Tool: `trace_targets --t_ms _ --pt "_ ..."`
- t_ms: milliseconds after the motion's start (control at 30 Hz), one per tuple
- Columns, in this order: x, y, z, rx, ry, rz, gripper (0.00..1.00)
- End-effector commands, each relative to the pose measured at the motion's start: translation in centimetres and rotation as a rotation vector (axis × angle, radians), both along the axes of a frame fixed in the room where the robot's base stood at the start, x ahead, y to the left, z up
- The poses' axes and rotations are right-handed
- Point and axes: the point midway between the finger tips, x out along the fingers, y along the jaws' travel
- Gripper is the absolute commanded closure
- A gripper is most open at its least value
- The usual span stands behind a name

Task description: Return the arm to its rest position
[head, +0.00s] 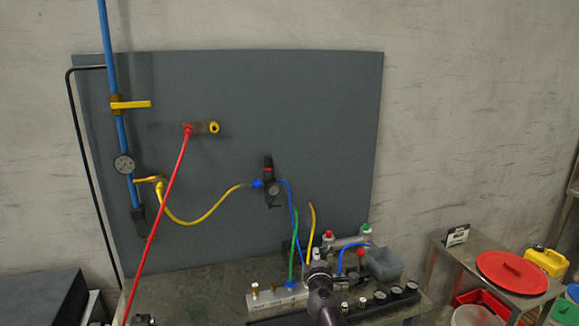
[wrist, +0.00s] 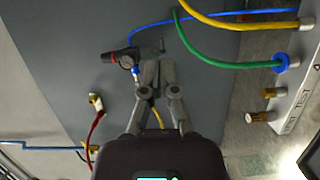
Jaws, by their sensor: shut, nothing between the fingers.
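My gripper (wrist: 158,68) is in the wrist view, with its two grey fingers together and nothing between them. In that view the fingertips overlap the grey panel (wrist: 75,45), just beside the black regulator (wrist: 122,59) with its red-marked knob and small gauge; I cannot tell the distance between them. In the head view my arm (head: 322,292) rises from the bottom edge in front of the bench. The fingers cannot be made out there.
The silver manifold (head: 275,299), with blue, green and yellow hoses, stands close around my arm on the bench. A red hose (head: 163,215) and yellow hose (head: 205,216) hang before the panel. A side table (head: 455,257) with a red lid (head: 512,272) stands right.

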Motion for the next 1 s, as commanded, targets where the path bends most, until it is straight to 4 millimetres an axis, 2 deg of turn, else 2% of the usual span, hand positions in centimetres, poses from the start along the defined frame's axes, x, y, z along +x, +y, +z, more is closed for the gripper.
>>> trace_targets --t_ms 267,533,800,1000 --pt "-0.1 -2.0 -0.7 0.105 0.034 -0.104 1.00" --pt "-0.7 -6.4 -2.8 0.279 0.111 -0.293 1.00" --pt "-3.5 -12.1 -7.9 0.564 0.302 -0.605 1.00" --pt "-6.9 -14.0 -12.2 0.763 0.499 -0.816 1.00"
